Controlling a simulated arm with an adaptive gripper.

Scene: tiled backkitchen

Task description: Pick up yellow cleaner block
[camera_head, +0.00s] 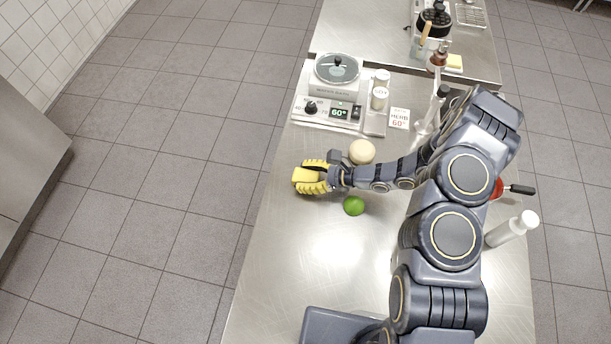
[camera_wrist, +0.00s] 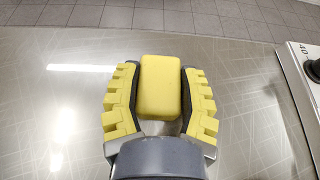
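The yellow cleaner block (camera_wrist: 160,85) is a smooth, rounded block in the middle of the wrist view. My gripper (camera_wrist: 160,92), with ridged yellow fingers and dark inner pads, has one finger along each side of it. Both pads appear to touch the block's sides, so the gripper looks shut on it. In the head view, my gripper (camera_head: 312,177) is over the left part of the steel table, and block and yellow fingers are hard to tell apart there. I cannot tell whether the block rests on the table or is lifted.
A green lime (camera_head: 353,205) and a pale round item (camera_head: 361,151) lie close to my gripper. A white bottle (camera_head: 511,228) is at right. The table's left edge is near; its front left is clear.

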